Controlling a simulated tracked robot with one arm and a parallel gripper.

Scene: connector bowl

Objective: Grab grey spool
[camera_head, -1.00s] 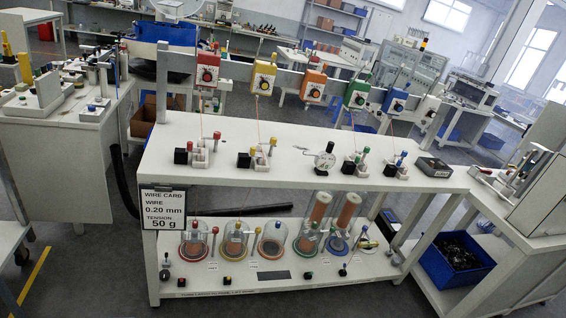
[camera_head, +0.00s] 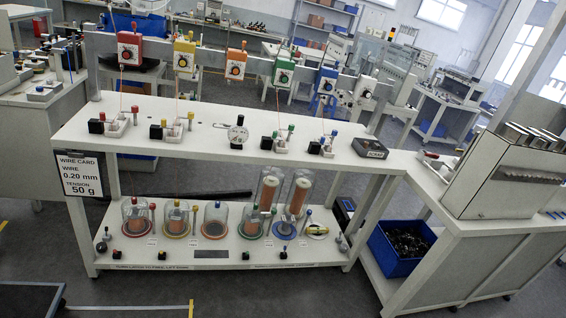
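My gripper is not in view. I cannot pick out a grey spool for sure. Spools stand in clear domes on the lower shelf (camera_head: 215,257) of the white bench. The red-based dome (camera_head: 138,215), yellow-based dome (camera_head: 176,217) and orange-based dome (camera_head: 215,220) are on the left.
Coloured tensioner boxes hang on a rail above the bench top (camera_head: 200,140). A wire card (camera_head: 79,174) hangs at its left end. A side table with a blue bin (camera_head: 398,258) and a grey machine (camera_head: 505,175) adjoins at right. Floor in front is mostly clear.

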